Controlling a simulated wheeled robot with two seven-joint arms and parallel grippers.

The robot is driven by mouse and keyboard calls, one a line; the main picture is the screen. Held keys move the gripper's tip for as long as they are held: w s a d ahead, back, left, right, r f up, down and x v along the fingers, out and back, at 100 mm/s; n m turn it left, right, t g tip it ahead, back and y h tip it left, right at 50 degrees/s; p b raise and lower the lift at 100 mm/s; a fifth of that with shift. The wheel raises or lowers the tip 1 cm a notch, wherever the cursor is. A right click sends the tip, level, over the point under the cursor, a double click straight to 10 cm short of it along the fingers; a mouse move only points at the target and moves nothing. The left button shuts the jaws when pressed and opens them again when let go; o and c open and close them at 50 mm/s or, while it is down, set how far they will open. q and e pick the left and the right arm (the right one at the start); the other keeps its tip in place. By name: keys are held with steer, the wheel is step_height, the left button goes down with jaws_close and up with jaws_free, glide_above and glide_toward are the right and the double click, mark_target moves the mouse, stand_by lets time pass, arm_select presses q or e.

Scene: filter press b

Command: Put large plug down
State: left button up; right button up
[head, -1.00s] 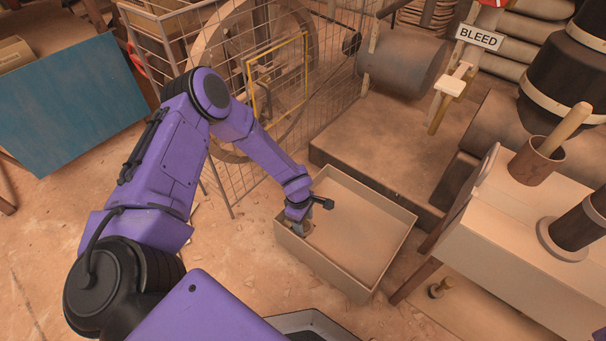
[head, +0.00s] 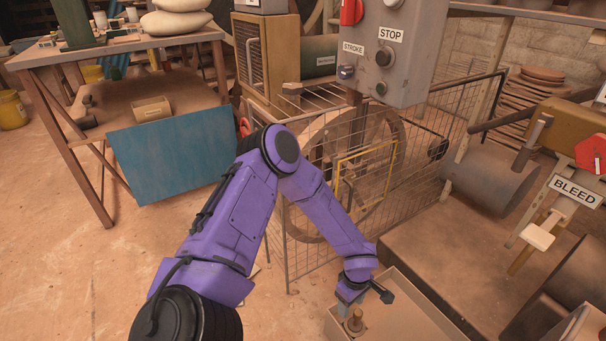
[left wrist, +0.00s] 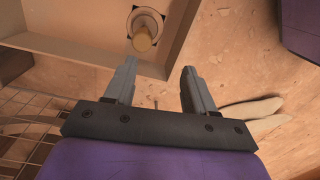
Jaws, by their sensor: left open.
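The large plug (head: 355,323), a brownish knob on a round base, stands in the near-left corner of the shallow tan tray (head: 393,272). In the left wrist view the plug (left wrist: 146,30) stands upright on the tray floor inside the tray wall (left wrist: 88,50). My left gripper (head: 349,299) is open and empty, just above the plug. In the left wrist view its fingertips (left wrist: 158,67) are apart from the plug, which lies beyond them. The lower part of the tray is cut off in the head view. My right gripper is not in view.
A wire cage (head: 300,255) around a large wheel stands close behind my left arm. A control box (head: 395,45) hangs above it. A blue board (head: 172,155) leans on a table at left. Bare floor (head: 120,265) lies left of my arm.

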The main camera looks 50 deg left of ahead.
arm_select(q)
steer(key=s+f+m+t+y, duration=0.1)
steer(key=s+m, duration=0.5)
steer(key=s, duration=0.4)
steer(key=s+f+m+t+y, duration=0.2)
steer(key=s+m, duration=0.3)
steer(key=s, duration=0.6)
steer(key=shift+s+a+m+y, duration=0.25)
steer(key=shift+s+m+y, duration=0.05)
steer(key=shift+m, duration=0.1)
step_height(320, 180, up, 36)
steer(key=p, duration=3.6)
steer(key=shift+w+a+t, duration=0.15)
steer(key=shift+w+t, duration=0.05)
steer(key=shift+t, duration=0.1)
